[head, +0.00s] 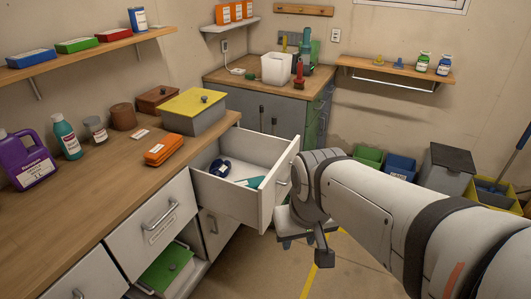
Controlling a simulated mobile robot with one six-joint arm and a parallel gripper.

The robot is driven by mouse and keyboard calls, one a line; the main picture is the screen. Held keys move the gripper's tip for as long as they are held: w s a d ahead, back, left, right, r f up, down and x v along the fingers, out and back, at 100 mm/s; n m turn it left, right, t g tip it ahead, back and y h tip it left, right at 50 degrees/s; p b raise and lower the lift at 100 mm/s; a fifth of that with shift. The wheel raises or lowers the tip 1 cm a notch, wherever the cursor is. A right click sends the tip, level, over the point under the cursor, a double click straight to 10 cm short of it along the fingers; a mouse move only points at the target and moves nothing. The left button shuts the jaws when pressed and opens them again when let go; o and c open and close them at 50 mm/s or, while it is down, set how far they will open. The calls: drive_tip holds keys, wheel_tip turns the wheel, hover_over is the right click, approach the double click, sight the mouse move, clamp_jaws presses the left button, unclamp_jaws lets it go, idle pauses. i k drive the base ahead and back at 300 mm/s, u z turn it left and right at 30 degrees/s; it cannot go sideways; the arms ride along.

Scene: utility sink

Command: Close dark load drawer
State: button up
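One drawer (232,203) stands pulled out of the wooden-topped counter on the left. It is pale, with a handle on its front panel. A dark blue item (220,168) and a teal item (249,182) lie inside it. No marking that names it as the dark load drawer is readable. My gripper (298,241) is low, just right of the drawer front. Its fingers are small and partly hidden, so I cannot tell their opening or whether they touch the drawer.
A yellow-lidded box (194,108) and an orange case (164,150) stand on the counter. Bins (400,166) line the back wall. Floor with a yellow line is clear below my arm.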

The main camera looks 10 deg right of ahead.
sight(251, 154)
drive_tip(key=z, duration=0.25)
drive_tip(key=i, duration=1)
drive_tip(key=z, duration=0.95)
drive_tip(key=k, duration=1)
drive_tip(key=u, duration=1.05)
drive_tip(key=i, duration=0.5)
